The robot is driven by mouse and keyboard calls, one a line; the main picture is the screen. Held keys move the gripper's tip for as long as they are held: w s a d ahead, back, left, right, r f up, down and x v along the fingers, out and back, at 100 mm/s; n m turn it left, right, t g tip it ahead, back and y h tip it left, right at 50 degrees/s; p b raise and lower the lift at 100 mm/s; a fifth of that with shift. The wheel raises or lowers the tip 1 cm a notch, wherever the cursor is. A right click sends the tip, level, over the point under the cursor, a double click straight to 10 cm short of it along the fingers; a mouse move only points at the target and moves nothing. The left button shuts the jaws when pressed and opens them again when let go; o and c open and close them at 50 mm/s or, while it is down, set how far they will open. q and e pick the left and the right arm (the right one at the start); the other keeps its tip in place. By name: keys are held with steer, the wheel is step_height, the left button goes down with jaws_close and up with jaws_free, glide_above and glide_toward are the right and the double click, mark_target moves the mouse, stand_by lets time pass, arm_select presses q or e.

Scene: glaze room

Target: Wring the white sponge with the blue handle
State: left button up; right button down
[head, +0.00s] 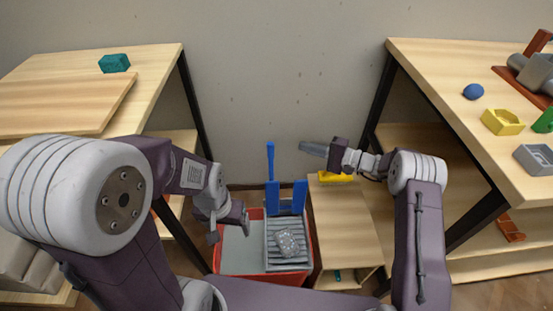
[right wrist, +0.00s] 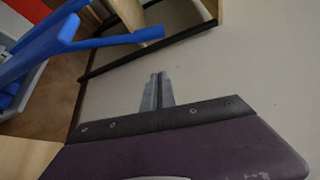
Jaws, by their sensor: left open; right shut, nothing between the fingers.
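A whitish-grey speckled sponge (head: 288,243) lies on the grey ribbed wringer (head: 272,258) in the right part of a red bucket (head: 263,284). A long blue handle (head: 271,165) stands upright at the back of the wringer, beside shorter blue parts. Blue parts also show in the right wrist view (right wrist: 125,37). My left gripper (head: 213,234) is open and empty at the bucket's left edge, apart from the sponge. My right gripper (head: 314,149) is shut and empty, to the right of the handle's upper end and apart from it. Its closed fingers show in the right wrist view (right wrist: 157,92).
A low wooden stand (head: 342,222) with a yellow thing (head: 336,178) is right of the bucket. A left table carries a teal block (head: 115,63). A right table carries a blue ball (head: 473,91), a yellow tray (head: 503,122) and other items. The wall is close behind.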

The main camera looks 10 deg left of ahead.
arm_select(q)
steer(key=shift+w+f, duration=0.1)
steer(key=shift+f, duration=0.25)
arm_select(e)
steer(key=shift+d+f, duration=0.1)
steer(key=shift+f, duration=0.35)
arm_select(q)
step_height(320, 180, down, 4)
steer(key=b, duration=0.4)
steer(key=shift+f, duration=0.15)
arm_select(e)
steer(key=a, duration=0.9)
steer(key=shift+s+a, duration=0.25)
steer(key=shift+s, duration=0.1)
steer(key=shift+f, duration=0.1)
